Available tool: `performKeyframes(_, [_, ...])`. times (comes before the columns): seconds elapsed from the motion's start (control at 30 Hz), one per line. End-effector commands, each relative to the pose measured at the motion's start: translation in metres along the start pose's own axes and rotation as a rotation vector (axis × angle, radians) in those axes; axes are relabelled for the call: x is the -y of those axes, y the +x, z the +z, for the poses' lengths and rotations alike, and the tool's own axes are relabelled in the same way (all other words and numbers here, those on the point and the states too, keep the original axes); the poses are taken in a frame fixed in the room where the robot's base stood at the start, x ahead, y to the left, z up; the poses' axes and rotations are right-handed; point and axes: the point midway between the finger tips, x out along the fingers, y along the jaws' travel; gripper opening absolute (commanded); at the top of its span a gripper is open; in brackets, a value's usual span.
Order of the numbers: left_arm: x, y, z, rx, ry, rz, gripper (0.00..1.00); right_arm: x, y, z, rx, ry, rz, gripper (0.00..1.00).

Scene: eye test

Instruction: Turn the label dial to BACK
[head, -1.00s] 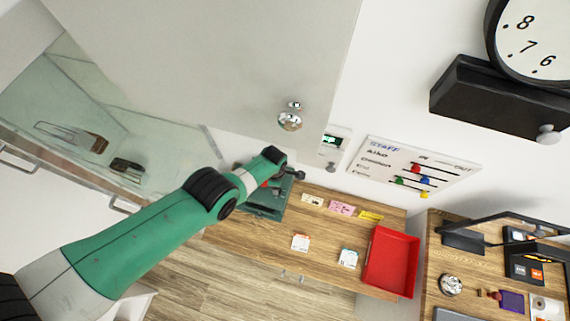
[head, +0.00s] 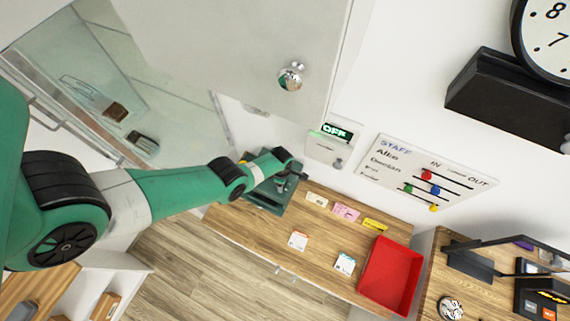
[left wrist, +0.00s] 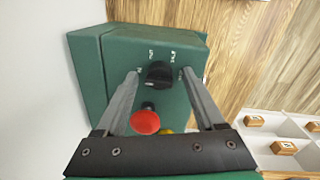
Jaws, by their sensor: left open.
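The green label machine (head: 268,203) stands on the wooden desk against the wall in the head view. In the left wrist view its green body (left wrist: 88,75) carries a black dial (left wrist: 159,74), with a red push button (left wrist: 145,122) below it and a partly hidden yellow part (left wrist: 166,131). Small white markings sit around the dial, too small to read. My left gripper (left wrist: 160,72) is open, with one finger on each side of the dial and visible gaps between; it also shows over the machine in the head view (head: 297,173). My right gripper is not in view.
A grey panel with a silver knob (head: 291,77) hangs above the machine. Several cards and notes lie on the desk (head: 270,238), with a red tray (head: 391,276) at its right end. A staff board (head: 425,172) and an OFF sign (head: 337,132) are on the wall.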

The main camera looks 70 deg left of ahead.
Motion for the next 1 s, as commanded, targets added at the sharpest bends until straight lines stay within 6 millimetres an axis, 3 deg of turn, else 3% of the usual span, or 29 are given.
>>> performKeyframes(0.17, [-0.0001, -0.0011, 0.0003, 0.000, 0.000, 0.000, 0.71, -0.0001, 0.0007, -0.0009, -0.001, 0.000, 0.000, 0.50])
performKeyframes(0.57, [0.0001, -0.0010, 0.0004, 0.000, 0.001, -0.001, 0.01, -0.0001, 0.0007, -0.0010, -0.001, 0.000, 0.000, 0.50])
performKeyframes(1.0, [0.0005, -0.0009, 0.0002, 0.003, 0.052, -0.001, 0.00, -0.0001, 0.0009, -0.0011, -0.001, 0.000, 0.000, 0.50])
